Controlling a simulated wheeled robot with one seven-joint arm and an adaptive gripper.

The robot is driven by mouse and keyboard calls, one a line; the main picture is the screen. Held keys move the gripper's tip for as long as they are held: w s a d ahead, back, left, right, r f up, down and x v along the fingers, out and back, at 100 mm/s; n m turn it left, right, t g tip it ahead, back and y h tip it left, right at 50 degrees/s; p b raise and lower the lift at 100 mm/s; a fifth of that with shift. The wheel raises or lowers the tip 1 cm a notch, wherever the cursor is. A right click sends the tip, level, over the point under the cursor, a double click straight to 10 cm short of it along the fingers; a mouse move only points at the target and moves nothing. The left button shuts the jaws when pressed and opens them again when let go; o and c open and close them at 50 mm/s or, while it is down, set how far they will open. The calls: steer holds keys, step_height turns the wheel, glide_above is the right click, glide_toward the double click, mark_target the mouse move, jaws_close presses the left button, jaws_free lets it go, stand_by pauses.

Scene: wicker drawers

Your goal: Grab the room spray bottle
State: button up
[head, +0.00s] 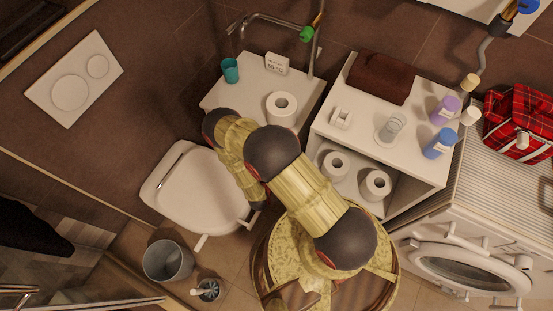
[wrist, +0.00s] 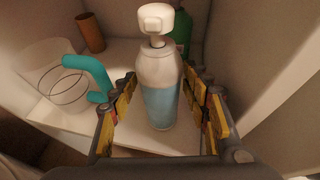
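A bottle with a white top and a pale blue lower body (wrist: 158,72) stands upright in the middle of the wrist view. It has a narrow neck and a white head, and looks like the room spray bottle. My gripper (wrist: 163,100) is open, with its yellow-padded fingers on either side of the bottle. A gap shows at the left; whether the right fingers touch it I cannot tell. In the head view my arm hides the gripper, and I cannot make out this bottle there.
A green bottle (wrist: 183,32) stands close behind. A teal curved object (wrist: 88,68), a wire-ringed container (wrist: 52,85) and a brown tube (wrist: 89,32) are at the left. Pale walls enclose the right side. In the head view, a toilet (head: 195,185) lies beside my arm.

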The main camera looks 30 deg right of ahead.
steer(key=shift+c, duration=1.1)
steer(key=c, duration=0.7)
steer(key=shift+c, duration=0.8)
